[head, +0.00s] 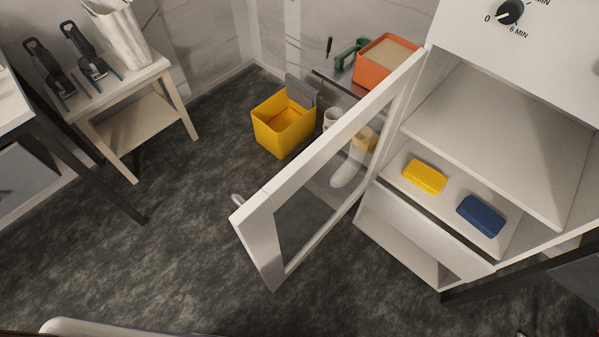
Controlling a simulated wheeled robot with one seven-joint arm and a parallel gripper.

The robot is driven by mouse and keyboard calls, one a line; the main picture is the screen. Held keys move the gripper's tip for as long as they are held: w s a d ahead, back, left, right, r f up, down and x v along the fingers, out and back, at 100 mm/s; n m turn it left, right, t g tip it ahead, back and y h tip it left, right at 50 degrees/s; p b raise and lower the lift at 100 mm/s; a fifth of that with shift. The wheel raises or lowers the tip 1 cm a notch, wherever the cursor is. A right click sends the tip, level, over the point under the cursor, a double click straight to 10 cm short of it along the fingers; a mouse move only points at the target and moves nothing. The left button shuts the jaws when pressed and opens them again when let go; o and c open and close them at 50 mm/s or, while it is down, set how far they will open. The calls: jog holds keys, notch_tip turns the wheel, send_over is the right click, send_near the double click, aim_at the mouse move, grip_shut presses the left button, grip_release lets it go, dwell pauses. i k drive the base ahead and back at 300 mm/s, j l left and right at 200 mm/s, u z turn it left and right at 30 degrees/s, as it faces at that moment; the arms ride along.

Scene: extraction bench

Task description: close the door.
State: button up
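The door (262,232) is a white frame with a clear pane. It stands wide open, swung out to the left from the white cabinet (447,55). A small grey handle (238,200) sticks out near its free end, on its far side. Inside the open cabinet, a yellow block (425,176) and a blue block (481,216) lie apart on the lower shelf. My gripper is not in view, so its state is hidden.
A yellow bin (284,123) stands on the dark floor behind the door. An orange box (384,61) sits on a grey surface at the back. A small wooden table (144,83) is at the upper left. Floor in front of and left of the door is clear.

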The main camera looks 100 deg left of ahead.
aim_at(253, 220)
jog(key=k+j+u, duration=0.2)
jog(key=k, duration=0.55)
jog(key=k+u, duration=0.1)
jog(key=u, duration=0.3)
jog(key=k+j+u, duration=0.1)
jog(key=u, duration=0.3)
jog(key=k+u, duration=0.1)
jog(key=u, duration=0.3)
jog(key=j+u, duration=0.15)
jog(key=u, duration=0.25)
jog(key=k+j+u, duration=0.15)
jog(key=k+u, duration=0.15)
jog(key=u, duration=0.15)
